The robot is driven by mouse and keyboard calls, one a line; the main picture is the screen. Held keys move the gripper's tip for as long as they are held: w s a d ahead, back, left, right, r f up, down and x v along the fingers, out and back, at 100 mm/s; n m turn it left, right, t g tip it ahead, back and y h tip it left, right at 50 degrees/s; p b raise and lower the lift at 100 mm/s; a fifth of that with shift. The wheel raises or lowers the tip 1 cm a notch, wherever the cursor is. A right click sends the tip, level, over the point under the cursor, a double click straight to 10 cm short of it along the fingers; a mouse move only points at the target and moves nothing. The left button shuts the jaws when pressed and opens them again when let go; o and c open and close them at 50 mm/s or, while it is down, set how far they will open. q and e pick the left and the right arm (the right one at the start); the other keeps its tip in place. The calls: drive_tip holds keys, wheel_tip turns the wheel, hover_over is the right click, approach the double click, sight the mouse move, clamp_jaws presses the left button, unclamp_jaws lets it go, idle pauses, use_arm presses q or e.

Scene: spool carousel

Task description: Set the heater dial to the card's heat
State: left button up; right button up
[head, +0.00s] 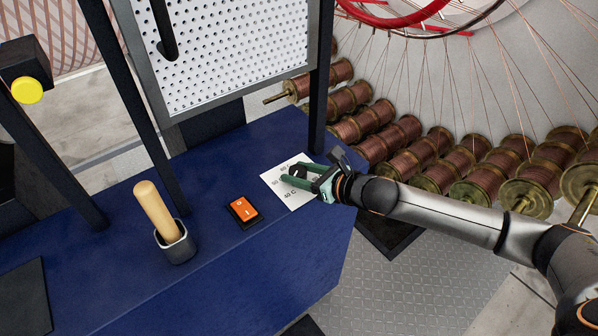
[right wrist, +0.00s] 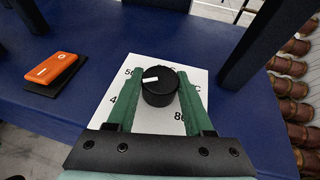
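The heater dial is a black round knob (right wrist: 161,90) on a white scale plate (right wrist: 147,62), on top of a blue bench. A short white mark on the knob points left in the right wrist view, near the 50. An 80 shows at lower right; other numbers are partly hidden by my fingers. My right gripper (right wrist: 155,78) has its green fingers on either side of the knob, with a narrow gap seeming to show on each side. In the head view it (head: 290,172) reaches over the plate (head: 296,202) from the right. I see no separate heat card. My left gripper is not in view.
An orange rocker switch (head: 243,210) sits left of the plate. A wooden handle (head: 156,212) stands in a grey holder. Dark posts and a perforated panel (head: 235,50) rise behind. Copper spools (head: 440,172) line the right. A yellow button (head: 27,90) is at far left.

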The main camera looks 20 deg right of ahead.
clamp_jaws()
drive_tip(key=shift+a+m+h, duration=0.1)
drive_tip(key=shift+m+h, duration=0.2)
drive_tip(key=shift+h, duration=0.1)
drive_tip(key=m+t+h+p, duration=0.1)
drive_tip(key=m+h+p, duration=0.2)
drive_tip(key=m+h, duration=0.1)
drive_tip(key=shift+s+a+r+t+p, duration=0.1)
drive_tip(key=shift+a+r+t+p, duration=0.1)
drive_tip(key=shift+t+p, duration=0.2)
drive_tip(key=m+h+p, duration=0.2)
drive_tip(key=m+h, duration=0.1)
drive_tip(key=h, duration=0.1)
drive_tip(key=shift+m+h+p, duration=0.3)
drive_tip(key=shift+m+p, duration=0.1)
drive_tip(key=m+h+p, duration=0.1)
drive_tip(key=m+h, duration=0.1)
drive_tip(key=shift+f+g+h, duration=0.1)
drive_tip(key=shift+g+h, duration=0.3)
drive_tip(key=shift+f+m+g+h+p, duration=0.1)
drive_tip(key=shift+m+g+h+p, duration=0.55)
drive_tip(key=shift+m+h, duration=0.85)
drive_tip(key=shift+d+m+g, duration=0.1)
drive_tip(key=shift+m+g, duration=0.2)
drive_tip(key=shift+g, duration=0.05)
